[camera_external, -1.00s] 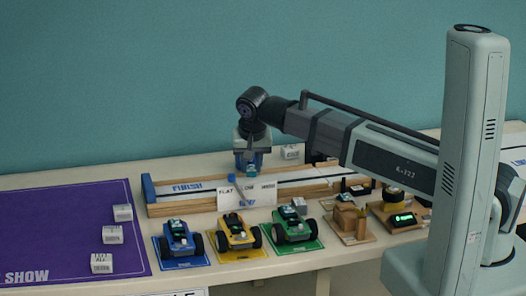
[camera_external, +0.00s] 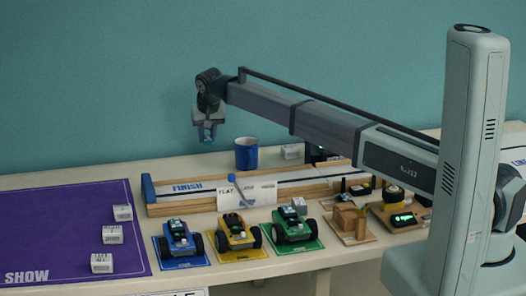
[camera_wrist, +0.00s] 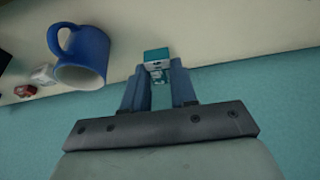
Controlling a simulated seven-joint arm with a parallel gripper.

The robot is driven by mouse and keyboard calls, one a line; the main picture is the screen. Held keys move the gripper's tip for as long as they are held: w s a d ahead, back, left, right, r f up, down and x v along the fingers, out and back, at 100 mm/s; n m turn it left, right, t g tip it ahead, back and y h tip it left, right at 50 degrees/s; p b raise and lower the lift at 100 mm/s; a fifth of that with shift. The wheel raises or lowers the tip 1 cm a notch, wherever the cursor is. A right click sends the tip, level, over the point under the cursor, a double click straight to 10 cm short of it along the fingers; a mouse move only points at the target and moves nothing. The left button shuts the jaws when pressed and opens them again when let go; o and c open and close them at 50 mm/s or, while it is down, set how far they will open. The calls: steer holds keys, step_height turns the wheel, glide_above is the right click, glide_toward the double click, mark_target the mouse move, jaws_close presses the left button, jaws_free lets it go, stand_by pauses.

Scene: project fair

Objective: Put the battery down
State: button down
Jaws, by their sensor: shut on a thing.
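My gripper (camera_external: 207,132) hangs high above the back of the table, left of the blue mug, with its fingers pointing down. It is shut on a small teal and white block, the battery (camera_external: 207,140). In the wrist view the battery (camera_wrist: 156,55) sticks out past the two fingertips (camera_wrist: 159,75), its teal end outermost. The battery is in the air, apart from the table and from other things. Part of it is hidden between the fingers.
The blue mug (camera_external: 246,155) stands behind the wooden track (camera_external: 180,208). It also shows in the wrist view (camera_wrist: 85,52). Toy cars on coloured mats, including a yellow one (camera_external: 237,235), stand in front. White blocks (camera_external: 112,234) sit on the purple mat (camera_external: 60,220), which has free room.

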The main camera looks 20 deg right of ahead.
mark_target(208, 173)
steer(key=shift+f+n, duration=0.15)
steer(key=shift+n, duration=0.15)
steer(key=shift+f, duration=4.8)
steer(key=shift+f, duration=0.15)
steer(key=c, duration=0.9)
jaws_free()
steer(key=v, duration=1.2)
steer(key=shift+d, duration=0.1)
